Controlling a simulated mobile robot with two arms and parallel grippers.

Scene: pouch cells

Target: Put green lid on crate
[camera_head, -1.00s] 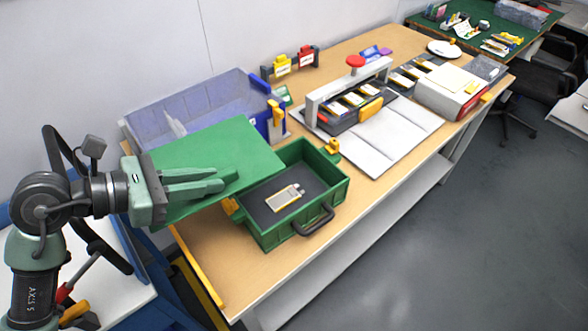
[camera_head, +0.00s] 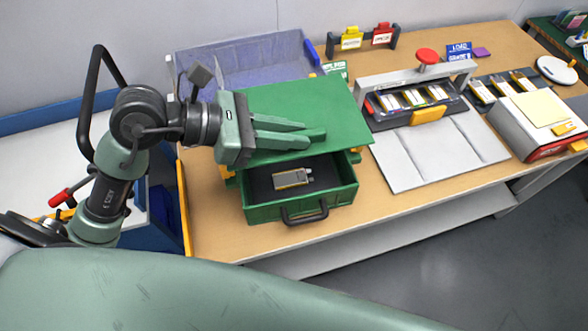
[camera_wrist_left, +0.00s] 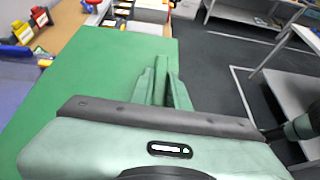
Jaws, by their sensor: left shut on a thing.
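The green lid (camera_head: 335,100) is a flat panel held by my left gripper (camera_head: 318,138), which is shut on it near its front side. It also fills the left of the left wrist view (camera_wrist_left: 60,110). The lid is over the rear part of the green crate (camera_head: 300,213), and the crate's front stays uncovered. Whether lid and crate touch, I cannot tell. Inside the crate a pouch cell (camera_head: 291,178) lies on the dark floor. The crate has a dark handle at its front. My right gripper is not in view.
A translucent blue bin (camera_head: 200,62) stands behind the lid. To the right is a press (camera_head: 420,85) with a red knob and a grey mat (camera_head: 440,150). A white box (camera_head: 520,120) is further right. Yellow and red tagged holders (camera_head: 350,38) stand at the back.

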